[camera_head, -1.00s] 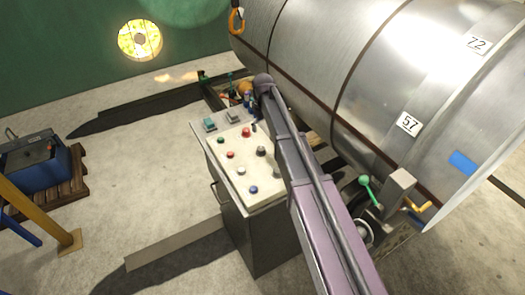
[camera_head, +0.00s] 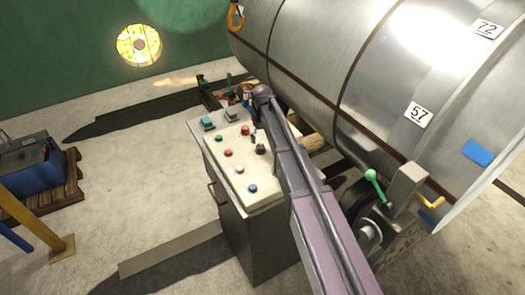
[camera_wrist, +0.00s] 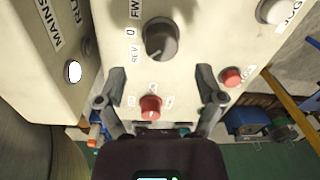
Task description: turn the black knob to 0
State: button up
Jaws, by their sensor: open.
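The black knob (camera_wrist: 160,40) sits on the cream panel face in the wrist view, with labels REV, 0 and FWD along its left side. Its pointer seems turned to the lower left, near REV. In the head view the black knob (camera_head: 261,149) is on the sloping top of the control cabinet (camera_head: 262,240). My gripper (camera_wrist: 157,74) is open and empty. Its two fingers are spread below the black knob in the wrist view, with a red knob (camera_wrist: 150,108) showing between them. I cannot tell how far the fingertips are from the panel.
A red button (camera_wrist: 231,77) is close to the right finger, and a white button (camera_wrist: 272,11) is farther off. Other buttons, such as a blue one (camera_head: 253,188), dot the panel. Open floor (camera_head: 130,190) is left of the cabinet.

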aim_at(261, 145)
jog(key=shift+a+f+b, duration=0.1)
jog(key=shift+f+b, duration=2.15)
jog(key=shift+f, duration=0.25)
jog(key=c, duration=1.1)
jog(key=shift+s+d, duration=0.1)
jog(key=shift+d, duration=0.1)
jog(key=shift+c, duration=0.2)
jog(key=shift+a, duration=0.1)
